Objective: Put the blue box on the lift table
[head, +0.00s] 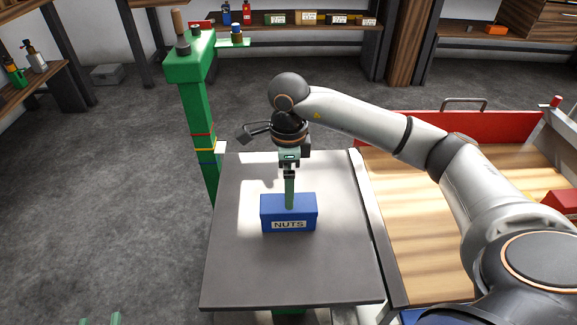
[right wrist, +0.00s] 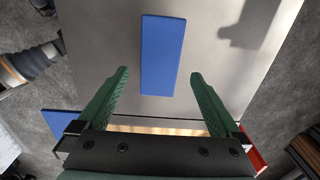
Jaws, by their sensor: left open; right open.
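I cannot tell how far down the fingertips reach. Only the green fingertips of my left gripper (head: 100,320) show, apart and empty, at the bottom left.
A green post (head: 190,110) with small items on top stands at the table's back left. A wooden surface with a red back panel (head: 440,130) adjoins on the right. Shelves with bins (head: 310,18) line the back wall. The front of the lift table is clear.

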